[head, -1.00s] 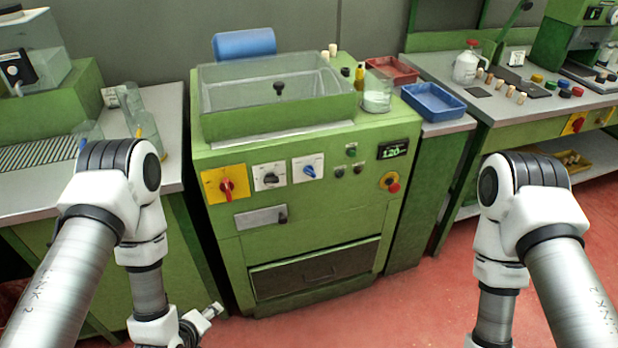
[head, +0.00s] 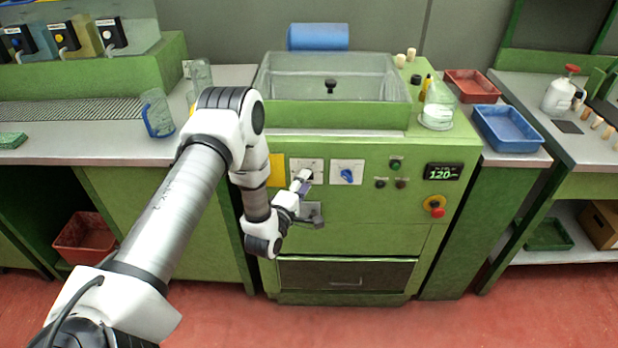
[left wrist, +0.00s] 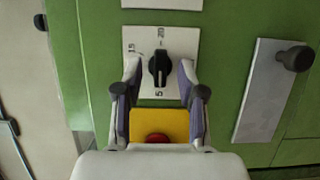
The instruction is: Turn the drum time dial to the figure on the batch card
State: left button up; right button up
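The dial, a black knob (left wrist: 160,68) on a white plate (left wrist: 145,38), has figures including 5, 15 and 20 around it in the left wrist view. The knob's bar lies roughly along the line between 20 and 5; I cannot tell which end points. My left gripper (left wrist: 159,76) is open, with one finger on each side of the knob and gaps between. In the head view my left gripper (head: 303,181) is at this plate (head: 306,163) on the green machine's front. I cannot make out the batch card. My right gripper is out of view.
A yellow plate (head: 277,172) with a red knob (left wrist: 157,138) is left of the dial, and a blue knob (head: 347,175) is right. Below are a handle plate (left wrist: 259,90) and drawer (head: 346,273). A display (head: 443,172) reads 120; a red button (head: 436,210) sits below it.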

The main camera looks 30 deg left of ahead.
pick_arm(q)
jog(key=shift+w+a, duration=0.4)
jog(key=shift+w, duration=0.4)
jog(key=shift+d, duration=0.1)
grip_shut()
jog(key=shift+m, duration=0.3)
jog(key=shift+w+d+r+m+g+y+p, duration=0.1)
jog(key=shift+m+g+y+p, duration=0.8)
jog(key=shift+m, duration=1.9)
jog(key=shift+w+d+r+m+g+y+p, duration=0.1)
jog(key=shift+m+g+y+p, duration=0.25)
jog(key=shift+m+g+y, duration=1.8)
jog(key=shift+d+m+g+y+p, duration=0.1)
jog(key=shift+m+g+y+p, duration=0.45)
jog(key=shift+m, duration=2.9)
